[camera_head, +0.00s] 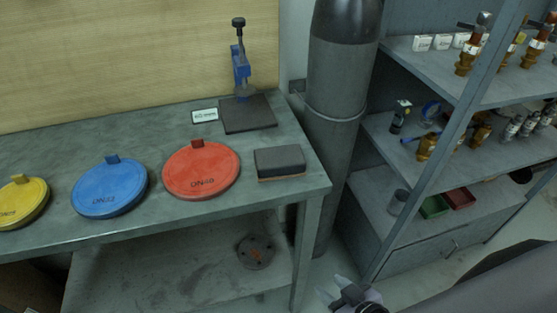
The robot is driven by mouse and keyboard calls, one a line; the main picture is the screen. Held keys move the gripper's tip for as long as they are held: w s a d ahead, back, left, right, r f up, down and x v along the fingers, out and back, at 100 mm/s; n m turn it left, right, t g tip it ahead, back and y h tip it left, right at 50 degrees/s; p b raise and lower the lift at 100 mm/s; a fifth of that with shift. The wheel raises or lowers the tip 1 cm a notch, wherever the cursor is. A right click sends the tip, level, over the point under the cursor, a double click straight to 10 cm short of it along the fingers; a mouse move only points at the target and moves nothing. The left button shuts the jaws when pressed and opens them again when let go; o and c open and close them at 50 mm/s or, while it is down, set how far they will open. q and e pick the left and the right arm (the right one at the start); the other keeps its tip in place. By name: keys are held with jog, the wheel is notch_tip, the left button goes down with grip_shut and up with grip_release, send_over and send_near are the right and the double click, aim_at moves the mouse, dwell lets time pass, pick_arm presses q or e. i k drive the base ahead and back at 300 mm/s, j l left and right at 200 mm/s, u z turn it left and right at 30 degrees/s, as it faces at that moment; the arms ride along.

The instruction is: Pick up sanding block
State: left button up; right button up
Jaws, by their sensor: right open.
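The sanding block (280,162) is a dark grey block with a thin brownish layer along its bottom. It lies flat on the grey workbench (225,213) near the right end, beside the red disc. My right gripper (337,293) shows at the bottom edge, right of the bench's front leg. It is open, apart from the block, and partly cut off by the frame. My left gripper is not in view.
Red (202,170), blue (109,188) and yellow (22,203) discs lie left of the block. A blue clamp device (241,72) stands on a dark plate behind it. A thick grey pipe (340,110) and a metal shelf (435,194) with fittings stand right of the bench.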

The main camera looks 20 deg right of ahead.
aim_at(287, 161)
jog(key=u, duration=0.9)
jog(key=z, duration=1.45)
jog(key=k+j+u, duration=0.15)
jog(key=j, duration=0.5)
jog(key=j+u, duration=0.15)
jog(key=j, duration=0.5)
